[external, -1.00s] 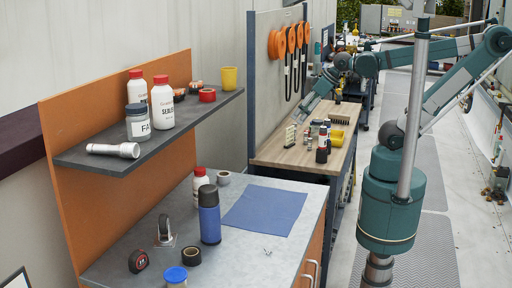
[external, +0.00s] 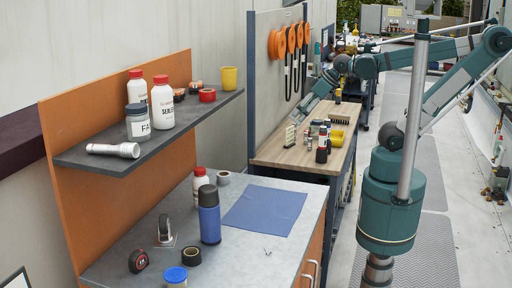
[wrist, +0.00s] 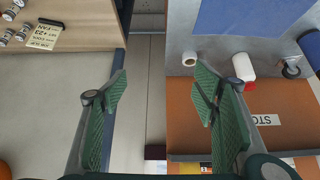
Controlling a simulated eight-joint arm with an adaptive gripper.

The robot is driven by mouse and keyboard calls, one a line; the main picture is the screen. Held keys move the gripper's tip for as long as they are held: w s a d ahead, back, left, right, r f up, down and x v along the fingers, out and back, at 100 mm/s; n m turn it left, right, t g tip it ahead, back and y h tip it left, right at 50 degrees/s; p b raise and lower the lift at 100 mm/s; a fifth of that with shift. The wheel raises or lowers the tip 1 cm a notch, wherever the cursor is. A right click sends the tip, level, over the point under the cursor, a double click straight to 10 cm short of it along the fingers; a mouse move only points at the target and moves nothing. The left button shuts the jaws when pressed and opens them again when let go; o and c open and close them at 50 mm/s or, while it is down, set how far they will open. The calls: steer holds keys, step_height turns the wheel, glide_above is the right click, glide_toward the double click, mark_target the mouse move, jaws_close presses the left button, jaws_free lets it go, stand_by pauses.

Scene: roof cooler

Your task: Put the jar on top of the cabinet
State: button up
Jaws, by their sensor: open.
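A grey jar with a dark lid and a white label (external: 138,122) stands upright on the dark shelf (external: 95,160) fixed to an orange back panel. Below it is the cabinet, with a grey top (external: 235,250) and an orange front. My gripper (wrist: 160,95) is open and empty, with its green fingers wide apart in the wrist view. In the external view it hangs over the left edge of the wooden workbench, well right of the jar and beyond the cabinet. The jar is not in the wrist view.
White bottles (external: 162,103), a flashlight (external: 113,150) and a yellow cup (external: 229,78) share the shelf. A blue flask (external: 209,216), tape rolls, a caster and a blue mat (external: 264,210) lie on the cabinet top. The wooden workbench (external: 278,152) holds several small items.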

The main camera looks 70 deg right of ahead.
steer(key=w+d+f+m+t+h+b, duration=0.1)
steer(key=w+d+f+b, duration=0.15)
steer(key=d, duration=0.55)
steer(key=w+d+f+m+h+b, duration=0.15)
steer(key=w+d, duration=0.25)
steer(key=d, duration=0.4)
steer(key=w+d+f+m+t+b, duration=0.1)
steer(key=w+d+f+b, duration=0.2)
steer(key=d, duration=0.5)
steer(key=s+d+f+m+h+b, duration=0.1)
steer(key=s+d+f+h+b, duration=0.15)
steer(key=d, duration=0.95)
steer(key=s+d+f+m+h+b, duration=0.1)
steer(key=s+d+f+m+h, duration=0.15)
steer(key=d, duration=0.85)
steer(key=s+d+f+m+h+p, duration=0.1)
steer(key=s+d+f+h, duration=0.1)
steer(key=s+d+f, duration=0.4)
steer(key=shift+s+f+m+p, duration=0.35)
steer(key=shift+s+f+m, duration=0.1)
steer(key=shift+s, duration=0.4)
steer(key=shift+w, duration=0.1)
